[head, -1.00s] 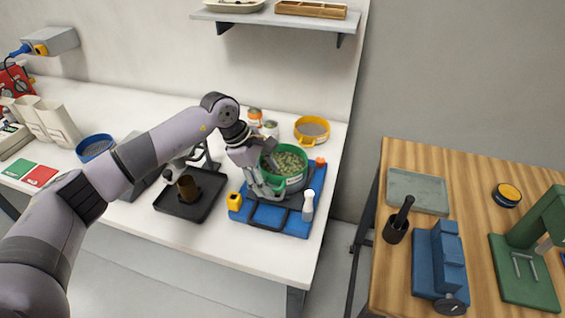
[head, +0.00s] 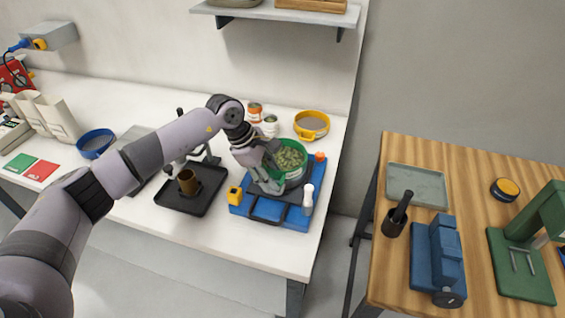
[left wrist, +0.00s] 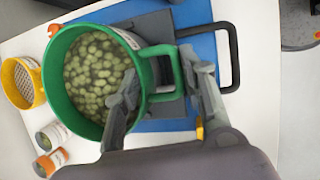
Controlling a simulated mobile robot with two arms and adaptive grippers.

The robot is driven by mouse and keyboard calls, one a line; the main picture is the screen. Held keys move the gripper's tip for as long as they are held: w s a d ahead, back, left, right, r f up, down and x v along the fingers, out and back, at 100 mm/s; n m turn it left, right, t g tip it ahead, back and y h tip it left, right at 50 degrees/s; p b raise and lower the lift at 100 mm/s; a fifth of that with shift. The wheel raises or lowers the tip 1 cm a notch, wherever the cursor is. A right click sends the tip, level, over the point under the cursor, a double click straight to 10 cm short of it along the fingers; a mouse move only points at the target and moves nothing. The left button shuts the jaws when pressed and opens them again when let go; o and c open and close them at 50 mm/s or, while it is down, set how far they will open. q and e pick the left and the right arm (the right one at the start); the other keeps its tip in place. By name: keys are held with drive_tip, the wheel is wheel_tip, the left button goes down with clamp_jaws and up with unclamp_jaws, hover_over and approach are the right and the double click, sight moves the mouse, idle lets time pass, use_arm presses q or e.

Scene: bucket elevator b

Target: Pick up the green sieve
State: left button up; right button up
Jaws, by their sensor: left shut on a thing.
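The green sieve (head: 304,172) holds many pale green pellets and stands over the blue machine base (head: 262,210) on the white table. In the left wrist view the sieve (left wrist: 63,100) is large, with its loop handle (left wrist: 178,72) pointing right. My left gripper (head: 270,180) is at the sieve's left side in the head view. In the left wrist view its two fingers (left wrist: 160,88) lie on either side of the handle, shut on it. I cannot tell whether the sieve touches the base. My right gripper is not in view.
A yellow sieve (head: 311,126) and two cans (head: 262,120) stand behind. A white bottle (head: 308,198) and a yellow block (head: 234,195) are close by on the base. A black tray (head: 205,198) with a brown cup lies left. A wooden table (head: 390,262) stands right, across a gap.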

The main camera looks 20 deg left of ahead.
use_arm(q)
drive_tip(key=c, duration=0.4)
